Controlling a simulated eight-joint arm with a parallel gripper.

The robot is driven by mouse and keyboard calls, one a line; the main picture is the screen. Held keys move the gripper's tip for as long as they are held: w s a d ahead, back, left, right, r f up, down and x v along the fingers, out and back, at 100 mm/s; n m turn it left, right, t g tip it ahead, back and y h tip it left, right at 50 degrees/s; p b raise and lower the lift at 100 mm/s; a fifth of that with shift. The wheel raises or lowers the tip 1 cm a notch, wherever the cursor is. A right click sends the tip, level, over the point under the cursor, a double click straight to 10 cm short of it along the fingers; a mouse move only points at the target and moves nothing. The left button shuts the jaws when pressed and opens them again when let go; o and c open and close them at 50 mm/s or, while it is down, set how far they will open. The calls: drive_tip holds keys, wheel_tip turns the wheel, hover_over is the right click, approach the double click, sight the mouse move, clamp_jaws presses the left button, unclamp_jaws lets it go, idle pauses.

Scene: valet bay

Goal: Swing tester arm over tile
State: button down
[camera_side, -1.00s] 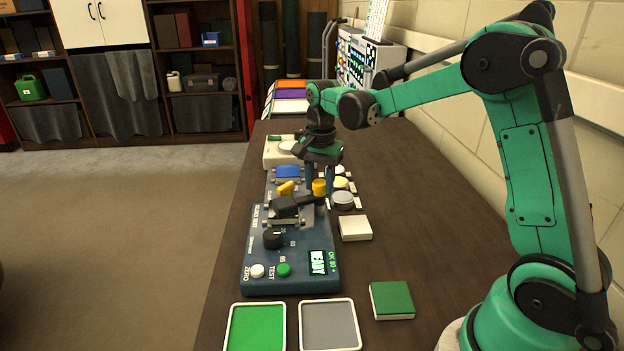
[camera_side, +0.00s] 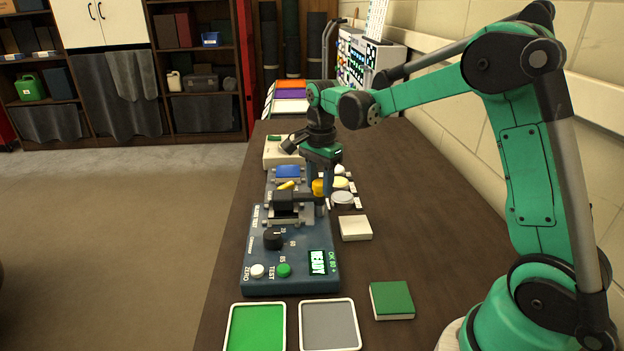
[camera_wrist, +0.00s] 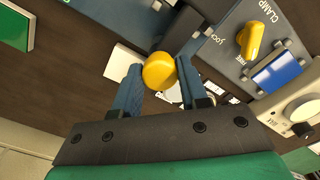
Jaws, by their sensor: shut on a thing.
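The tester (camera_side: 262,225) is a blue-grey box on the bench with a lit READY display (camera_side: 318,262). Its black swing arm (camera_side: 284,201) lies across the box and has a yellow knob (camera_side: 318,187) at its right end. My gripper (camera_side: 321,184) is shut on that knob from above. In the wrist view the yellow knob (camera_wrist: 159,70) sits between my two blue fingers. A blue tile (camera_side: 288,171) sits in the clamp part at the far end of the tester, beside a yellow clamp lever (camera_side: 286,185). The black arm is not over the blue tile.
A black dial (camera_side: 273,238), a white button (camera_side: 257,271) and a green button (camera_side: 284,270) are on the tester. Green (camera_side: 256,327) and grey (camera_side: 329,325) trays stand in front. A white block (camera_side: 355,228) and a green block (camera_side: 391,300) lie right. Several round pieces crowd behind my gripper.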

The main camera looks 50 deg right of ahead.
drive_tip(key=shift+c, duration=2.4)
unclamp_jaws()
drive_tip(key=shift+r, duration=0.1)
drive_tip(key=shift+r, duration=2.75)
drive_tip(key=shift+s+a+r+n, duration=0.15)
drive_tip(key=shift+s+a+n, duration=0.05)
drive_tip(key=shift+a+n, duration=0.1)
drive_tip(key=s+a+f+n+t, duration=0.1)
drive_tip(key=s+a+n+t, duration=0.6)
drive_tip(key=n, duration=1)
drive_tip(key=s+a, duration=0.2)
drive_tip(key=s, duration=0.1)
drive_tip(key=shift+s+a+n, duration=0.15)
drive_tip(key=shift+s+n, duration=0.15)
drive_tip(key=shift+s, duration=0.05)
